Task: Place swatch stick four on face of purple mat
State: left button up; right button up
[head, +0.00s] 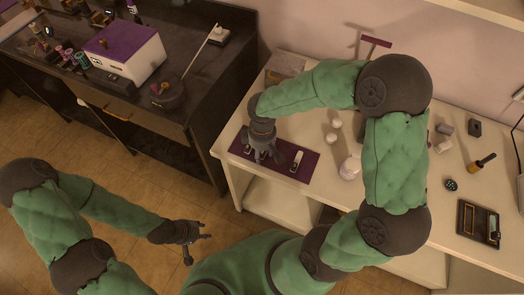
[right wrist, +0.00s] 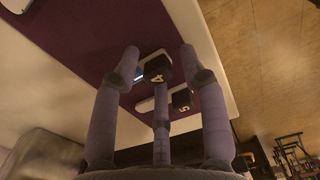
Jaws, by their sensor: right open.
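The purple mat (head: 309,168) lies on the white table, and it also fills much of the right wrist view (right wrist: 90,30). Swatch stick four (right wrist: 157,69), with a black end marked 4, is on or just above the mat, between my right fingertips. Stick five (right wrist: 181,100) is beside it, partly behind a finger. My right gripper (head: 262,152) points down over the mat's left part; its fingers (right wrist: 160,70) are open. Another small pale stick with a dark end (head: 297,161) is on the mat's right part. My left gripper (head: 195,238) is open and empty over the floor.
White rounded jars (head: 350,168) and small white balls (head: 332,138) stand right of the mat. A palette box (head: 478,222) is far right. A dark bench with a purple-topped white box (head: 125,50) is at left, across a floor gap.

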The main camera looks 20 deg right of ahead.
pick_arm(q)
notch_tip(320, 180, up, 5)
jog(key=p, duration=0.4)
jog(key=shift+f, duration=0.2)
pick_arm(e)
notch_tip(320, 180, up, 12)
jog(key=shift+r, duration=0.2)
